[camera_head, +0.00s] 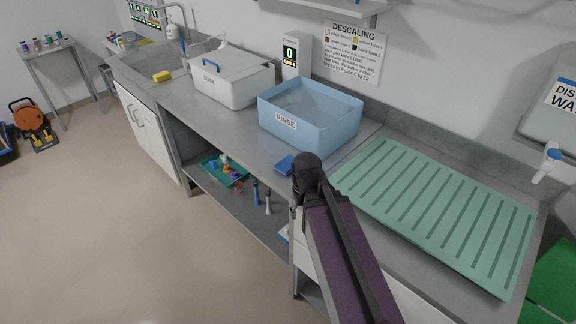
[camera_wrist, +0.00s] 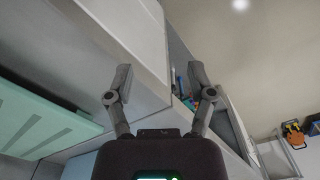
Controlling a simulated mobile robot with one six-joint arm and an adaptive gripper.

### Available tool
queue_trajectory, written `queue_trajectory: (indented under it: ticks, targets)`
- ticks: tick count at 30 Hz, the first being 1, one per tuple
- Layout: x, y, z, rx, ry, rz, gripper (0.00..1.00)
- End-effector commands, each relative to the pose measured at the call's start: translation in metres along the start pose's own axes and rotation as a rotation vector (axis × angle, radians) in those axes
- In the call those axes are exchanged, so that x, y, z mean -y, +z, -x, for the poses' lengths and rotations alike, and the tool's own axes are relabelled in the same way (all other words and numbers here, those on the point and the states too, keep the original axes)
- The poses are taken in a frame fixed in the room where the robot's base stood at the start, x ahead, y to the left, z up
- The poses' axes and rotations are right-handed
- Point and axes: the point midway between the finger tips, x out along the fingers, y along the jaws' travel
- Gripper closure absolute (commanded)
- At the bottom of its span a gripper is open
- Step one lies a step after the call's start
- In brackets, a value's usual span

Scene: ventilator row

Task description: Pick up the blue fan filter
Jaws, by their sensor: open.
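A small flat blue piece (camera_head: 285,164), which looks like the blue fan filter, lies on the grey counter in front of the blue RINSE tub (camera_head: 312,112). My arm partly crosses the view just right of it. My gripper (camera_wrist: 160,88) shows in the wrist view with its two fingers spread wide and nothing between them. The gripper itself cannot be made out in the head view. I cannot pick out the blue piece in the wrist view.
A white lidded SOAK tub (camera_head: 232,82) stands left of the RINSE tub. A mint ribbed drying mat (camera_head: 440,210) covers the right counter. The lower shelf holds a teal tray (camera_head: 217,174) of small parts and two bottles (camera_head: 262,197).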

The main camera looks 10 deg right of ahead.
Motion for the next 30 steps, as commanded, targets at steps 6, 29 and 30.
queue_trajectory:
  ticks: [6, 29, 30]
  targets:
    - [-0.001, -0.017, 0.011, 0.000, 0.000, -0.051, 0.00]
    - [-0.008, -0.216, 0.120, 0.000, 0.000, -0.805, 0.00]
    - [-0.009, -0.223, 0.123, 0.000, 0.000, -0.834, 0.00]
